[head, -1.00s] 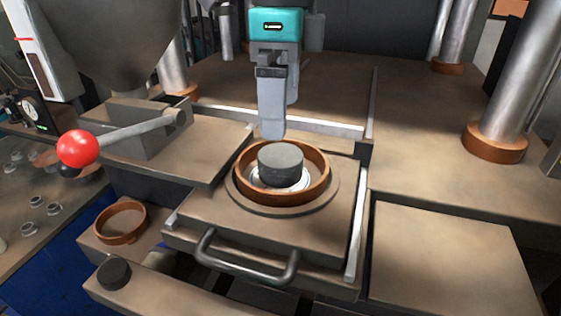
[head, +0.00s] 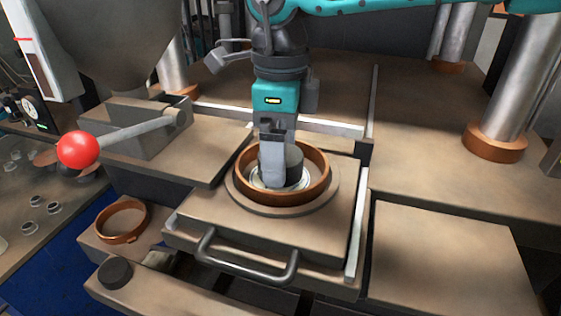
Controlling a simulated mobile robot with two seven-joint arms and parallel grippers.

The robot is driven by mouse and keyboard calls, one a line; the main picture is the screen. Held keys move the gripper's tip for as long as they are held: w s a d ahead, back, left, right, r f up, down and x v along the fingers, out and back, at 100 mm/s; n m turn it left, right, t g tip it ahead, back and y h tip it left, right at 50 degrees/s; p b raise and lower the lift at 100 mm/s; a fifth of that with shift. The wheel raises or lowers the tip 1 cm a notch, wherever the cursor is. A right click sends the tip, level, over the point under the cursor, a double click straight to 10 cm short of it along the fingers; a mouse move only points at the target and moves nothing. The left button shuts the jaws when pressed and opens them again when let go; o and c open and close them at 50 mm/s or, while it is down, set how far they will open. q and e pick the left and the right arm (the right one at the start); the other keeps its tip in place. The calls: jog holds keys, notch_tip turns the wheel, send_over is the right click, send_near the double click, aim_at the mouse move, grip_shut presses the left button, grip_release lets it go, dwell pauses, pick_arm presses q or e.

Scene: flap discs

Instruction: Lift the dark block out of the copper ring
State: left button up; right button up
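The copper ring (head: 322,182) sits on a round plate on the sliding tray in the middle of the head view. The dark block (head: 294,163) stands inside it on a pale disc, apart from the ring's wall. My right gripper (head: 273,178) comes down from above, its arm entering from the upper right. Its near finger reaches inside the ring and covers the left part of the block. The other finger is mostly hidden, so I cannot tell whether it grips the block. My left gripper is not in view.
A second copper ring (head: 121,222) and another dark block (head: 115,272) lie at the lower left. A lever with a red knob (head: 78,149) sticks out at left. The tray has a metal handle (head: 246,266) in front. A steel column (head: 508,85) stands at right.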

jog(key=c, duration=0.9)
jog(key=shift+c, duration=1.2)
jog(key=shift+r, duration=0.1)
notch_tip(320, 180, up, 10)
jog(key=shift+r, duration=0.1)
notch_tip(320, 180, up, 7)
jog(key=p, duration=0.1)
jog(key=shift+p, duration=0.35)
